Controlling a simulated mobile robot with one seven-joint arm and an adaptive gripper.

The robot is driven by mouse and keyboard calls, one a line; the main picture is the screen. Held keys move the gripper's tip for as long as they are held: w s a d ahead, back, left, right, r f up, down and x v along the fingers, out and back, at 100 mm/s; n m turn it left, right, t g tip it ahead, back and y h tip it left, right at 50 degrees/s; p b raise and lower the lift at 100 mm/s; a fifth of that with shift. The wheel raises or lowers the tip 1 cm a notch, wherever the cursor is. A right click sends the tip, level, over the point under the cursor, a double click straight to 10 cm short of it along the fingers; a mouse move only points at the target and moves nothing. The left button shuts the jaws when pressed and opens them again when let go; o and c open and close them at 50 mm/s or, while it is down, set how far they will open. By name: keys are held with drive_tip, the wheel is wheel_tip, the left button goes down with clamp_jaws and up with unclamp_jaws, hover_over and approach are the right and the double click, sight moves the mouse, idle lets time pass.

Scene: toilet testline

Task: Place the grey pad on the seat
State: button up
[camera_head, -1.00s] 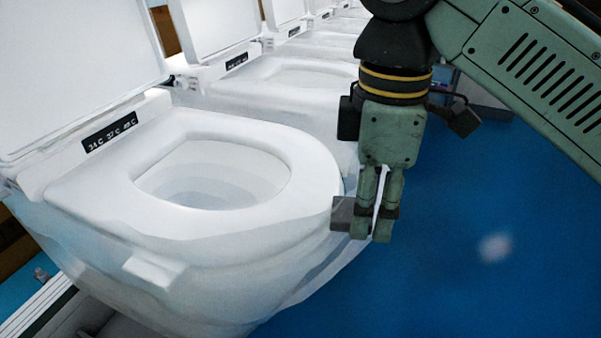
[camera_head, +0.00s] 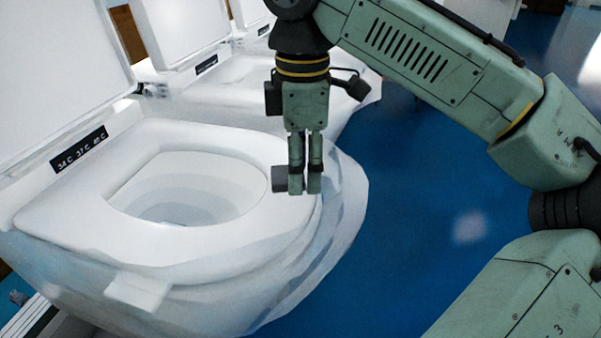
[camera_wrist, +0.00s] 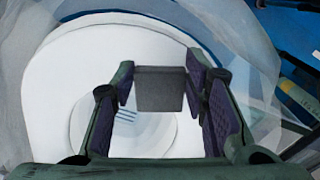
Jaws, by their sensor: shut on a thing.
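My gripper (camera_head: 305,184) points down at the right front of the nearest toilet's seat. It is shut on the grey pad (camera_head: 280,179), a small dark grey block that sticks out to the left of the fingertips. In the wrist view the pad (camera_wrist: 160,90) sits between the two fingers, with the white seat and bowl behind it. The white seat (camera_head: 75,212) is a ring around the open bowl, and it also shows in the wrist view (camera_wrist: 55,100). In the head view the pad overlaps the seat's right rim. I cannot tell whether it touches the seat.
The toilet's white lid (camera_head: 60,70) stands raised at the left. A black temperature label (camera_head: 79,149) is behind the seat. More toilets (camera_head: 225,90) with raised lids stand in a row behind. The blue floor (camera_head: 420,200) at the right is clear.

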sight(300, 197)
drive_tip(key=f, duration=0.1)
drive_tip(key=w+f+p, duration=0.1)
drive_tip(key=shift+f, duration=0.3)
drive_tip(key=shift+a+f, duration=0.1)
drive_tip(key=shift+f, duration=0.45)
drive_tip(key=shift+f, duration=0.2)
drive_tip(key=o, duration=0.7)
wheel_tip(300, 197, up, 12)
drive_tip(key=shift+r, duration=0.25)
